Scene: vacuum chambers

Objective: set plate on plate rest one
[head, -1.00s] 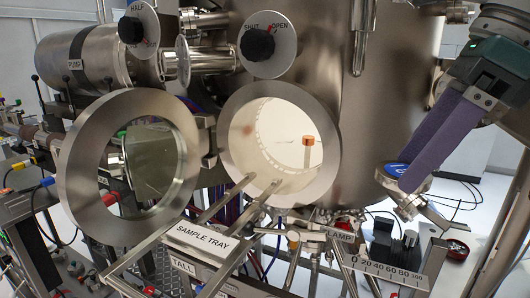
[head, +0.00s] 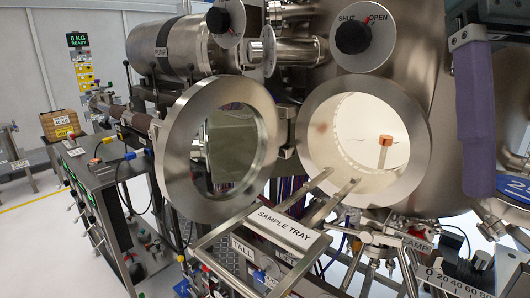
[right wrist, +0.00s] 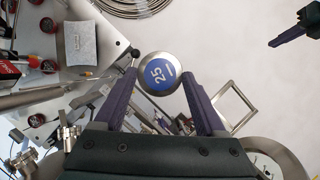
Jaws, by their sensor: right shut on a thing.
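The plate (head: 514,188) is a round metal disc with a blue face. It shows at the right edge of the head view, partly cut off. In the right wrist view the plate (right wrist: 159,74) reads 25, and my right gripper (right wrist: 160,80) is shut on it, one purple finger on each side. In the head view only part of my right gripper shows, with a purple finger above the plate. My left gripper (right wrist: 288,38) shows at the right wrist view's upper right; its opening is unclear. I cannot make out which thing is plate rest one.
The chamber's round port (head: 308,130) is open, its windowed door (head: 178,150) swung left. The sample tray (head: 283,230) juts forward from the port. A wooden box (head: 50,124) stands far left near a 0 KG READY sign (head: 77,40). Pale floor is clear at left.

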